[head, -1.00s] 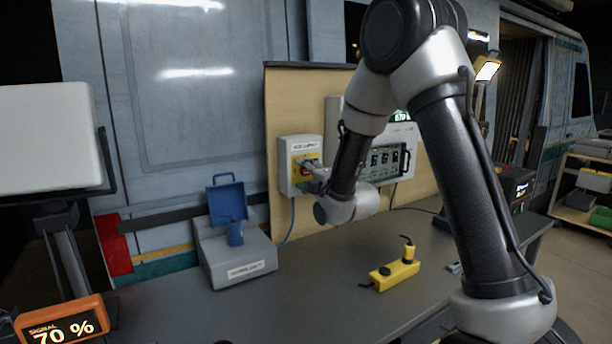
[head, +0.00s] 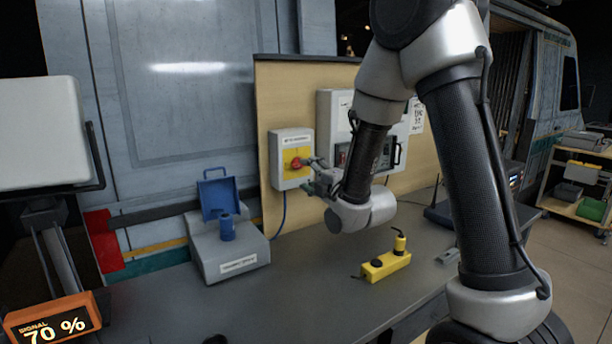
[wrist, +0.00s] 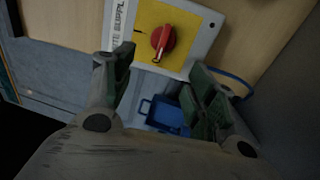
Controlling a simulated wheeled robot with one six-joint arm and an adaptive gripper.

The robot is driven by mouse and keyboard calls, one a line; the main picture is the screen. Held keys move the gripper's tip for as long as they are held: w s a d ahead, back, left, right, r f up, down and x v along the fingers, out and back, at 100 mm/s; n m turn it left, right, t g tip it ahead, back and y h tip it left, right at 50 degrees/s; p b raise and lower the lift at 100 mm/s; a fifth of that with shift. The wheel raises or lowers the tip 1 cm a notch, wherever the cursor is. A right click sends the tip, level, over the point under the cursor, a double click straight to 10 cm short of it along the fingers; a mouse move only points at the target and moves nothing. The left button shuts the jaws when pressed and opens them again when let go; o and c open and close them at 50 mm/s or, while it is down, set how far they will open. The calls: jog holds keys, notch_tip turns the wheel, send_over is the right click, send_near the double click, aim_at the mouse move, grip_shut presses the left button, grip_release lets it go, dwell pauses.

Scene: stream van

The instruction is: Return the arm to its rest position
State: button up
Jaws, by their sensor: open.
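My gripper (head: 314,174) is open and empty, in front of the grey switch box on the wooden board. The wrist view shows its two fingers (wrist: 160,92) spread apart, with nothing between them. The switch box (head: 279,172) has a yellow plate and a red rotary knob (head: 296,163). The knob also shows in the wrist view (wrist: 163,38), beyond the fingertips and apart from them. My arm is bent and reaches across the desk from the right.
A grey box with an open blue lid (head: 219,190) stands left on the desk. A yellow device (head: 386,265) lies below my wrist. A white panel (head: 337,108) is behind my arm. An orange display (head: 52,321) reads 70 %. The front middle of the desk is clear.

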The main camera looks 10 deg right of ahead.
jog(key=s+d+f+m+g+h, duration=0.1)
jog(key=s+f+m+g, duration=0.15)
jog(key=f, duration=0.35)
jog(key=s+d+f+m+g+h, duration=0.1)
jog(key=f+m+g, duration=0.3)
jog(key=f, duration=0.2)
jog(key=s+d+f+m+g+h, duration=0.25)
jog(key=s+m+g, duration=0.2)
jog(key=s, duration=0.25)
jog(key=s+d+r+m, duration=0.3)
jog(key=s+r, duration=0.3)
jog(key=s, duration=0.2)
jog(key=s+d+r+m+g, duration=0.1)
jog(key=s+d+r+m, duration=0.2)
jog(key=s, duration=0.6)
jog(key=s+d+r+m+h, duration=0.1)
jog(key=s+d+r+m, duration=0.2)
jog(key=s+r, duration=0.5)
jog(key=shift+s+d+r+m+g, duration=0.2)
jog(key=shift+d+r+m+g, duration=0.2)
jog(key=shift+m, duration=0.5)
